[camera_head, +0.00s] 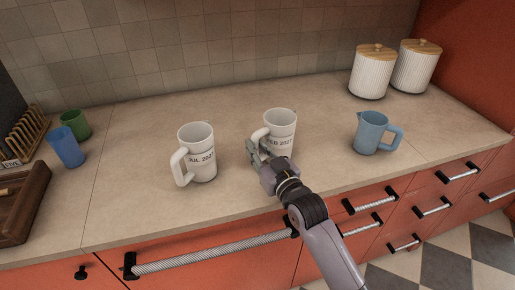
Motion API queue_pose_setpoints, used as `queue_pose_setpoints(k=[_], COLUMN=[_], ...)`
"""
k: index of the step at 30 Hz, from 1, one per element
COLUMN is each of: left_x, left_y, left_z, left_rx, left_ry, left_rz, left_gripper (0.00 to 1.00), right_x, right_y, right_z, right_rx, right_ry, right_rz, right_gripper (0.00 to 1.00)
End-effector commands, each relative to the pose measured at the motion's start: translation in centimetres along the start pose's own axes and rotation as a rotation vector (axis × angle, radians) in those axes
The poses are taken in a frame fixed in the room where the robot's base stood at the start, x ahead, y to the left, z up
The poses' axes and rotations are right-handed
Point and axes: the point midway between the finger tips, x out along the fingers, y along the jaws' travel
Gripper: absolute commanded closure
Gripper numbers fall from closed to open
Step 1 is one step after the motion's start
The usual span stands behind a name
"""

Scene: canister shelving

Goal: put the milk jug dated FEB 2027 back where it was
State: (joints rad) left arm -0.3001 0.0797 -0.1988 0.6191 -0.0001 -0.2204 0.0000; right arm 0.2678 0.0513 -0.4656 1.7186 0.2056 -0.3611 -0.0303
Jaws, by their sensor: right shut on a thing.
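The white milk jug dated FEB 2027 (281,124) stands upright near the middle of the counter (235,189). My right gripper (261,150) is shut on this jug at its left, handle side. The gripper hides the jug's lower part and part of its label. A second white jug, labelled JUL 2027 (202,145), stands upright to its left with its handle toward the left. My left gripper is not in view.
A blue pitcher (371,133) stands to the right. Two ribbed canisters with wooden lids (371,74) (416,68) stand at the back right. Blue (66,147) and green (75,124) cups and a brown tray (38,188) are at the left. The counter behind the jugs is clear.

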Motion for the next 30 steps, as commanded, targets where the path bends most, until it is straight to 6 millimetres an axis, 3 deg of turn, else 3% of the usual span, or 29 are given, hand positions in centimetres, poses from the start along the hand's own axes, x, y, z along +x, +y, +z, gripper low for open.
queue_pose_setpoints(k=[1,2,11,22,30], left_x=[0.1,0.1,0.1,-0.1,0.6], left_y=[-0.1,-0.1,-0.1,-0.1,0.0], left_z=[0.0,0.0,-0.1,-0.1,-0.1], left_rx=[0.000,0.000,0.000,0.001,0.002], left_ry=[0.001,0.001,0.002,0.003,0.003], left_rz=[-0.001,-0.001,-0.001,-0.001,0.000], left_gripper=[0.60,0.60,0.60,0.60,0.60], right_x=[0.0,0.0,0.0,-0.1,-4.5], right_y=[0.0,0.0,0.0,0.0,0.1], right_z=[0.2,0.3,0.2,-0.2,0.2], right_rx=[-0.001,0.000,0.000,0.000,-0.001], right_ry=[0.000,-0.001,-0.001,0.000,-0.003], right_rz=[0.000,0.000,0.000,0.000,0.001], right_gripper=[1.00,0.82,0.63,0.63,0.63])
